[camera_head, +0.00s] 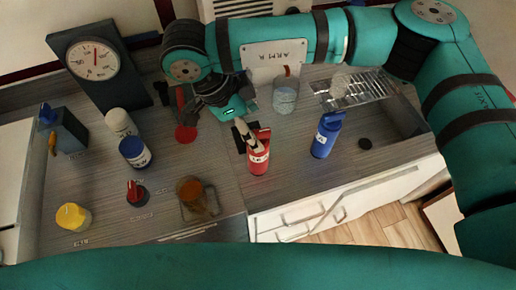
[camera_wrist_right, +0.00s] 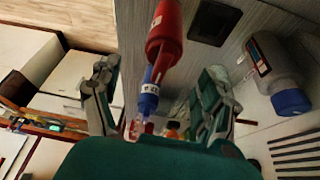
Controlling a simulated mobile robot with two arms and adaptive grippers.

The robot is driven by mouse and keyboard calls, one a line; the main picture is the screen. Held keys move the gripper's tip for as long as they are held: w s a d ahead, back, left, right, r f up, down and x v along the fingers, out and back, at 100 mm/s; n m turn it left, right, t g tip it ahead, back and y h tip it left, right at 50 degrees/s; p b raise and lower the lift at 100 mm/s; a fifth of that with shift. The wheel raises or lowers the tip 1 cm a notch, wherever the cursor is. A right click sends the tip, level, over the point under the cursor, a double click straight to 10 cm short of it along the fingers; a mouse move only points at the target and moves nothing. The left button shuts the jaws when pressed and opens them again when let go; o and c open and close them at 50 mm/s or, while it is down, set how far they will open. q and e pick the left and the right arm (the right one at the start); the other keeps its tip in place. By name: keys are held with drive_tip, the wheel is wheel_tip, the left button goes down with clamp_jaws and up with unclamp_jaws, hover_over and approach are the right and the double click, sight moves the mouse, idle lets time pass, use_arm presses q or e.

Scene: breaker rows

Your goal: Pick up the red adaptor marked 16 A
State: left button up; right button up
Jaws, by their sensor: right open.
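A red adaptor (camera_head: 259,160) with a white label stands on the front part of the counter. Its label is too small to read surely. My right gripper (camera_head: 246,132) reaches down from behind, with its fingers close beside the adaptor's upper end. Whether they touch cannot be told. In the right wrist view the gripper (camera_wrist_right: 160,78) is open, its fingers wide apart. A red body (camera_wrist_right: 166,35) and a blue labelled part (camera_wrist_right: 148,96) show along the gap between them; the red one is not gripped. My left gripper is out of view.
A blue labelled adaptor (camera_head: 326,136) stands right of the red one. A glass (camera_head: 285,95) and a wire rack (camera_head: 350,90) are behind. Left are a yellow-topped item (camera_head: 73,216), a red-topped item (camera_head: 136,192), an amber glass (camera_head: 191,192) and a blue-white jar (camera_head: 135,152).

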sight(257, 132)
drive_tip(key=p+x, duration=0.1)
drive_tip(key=x, duration=0.2)
drive_tip(key=shift+d+f, duration=0.1)
drive_tip(key=shift+f, duration=0.05)
drive_tip(key=p+x, duration=0.2)
drive_tip(key=x, duration=0.2)
drive_tip(key=shift+w+f+p, duration=0.15)
drive_tip(key=shift+f+p, duration=0.05)
drive_tip(key=shift+p, duration=0.15)
drive_tip(key=shift+d+f, duration=0.1)
drive_tip(key=shift+f, duration=0.25)
drive_tip(key=c, duration=0.8)
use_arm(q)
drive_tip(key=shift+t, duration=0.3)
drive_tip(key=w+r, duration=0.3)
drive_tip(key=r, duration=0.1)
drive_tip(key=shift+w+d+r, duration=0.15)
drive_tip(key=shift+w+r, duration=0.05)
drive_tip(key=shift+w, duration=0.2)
use_arm(e)
drive_tip(key=shift+r, duration=0.1)
clamp_jaws()
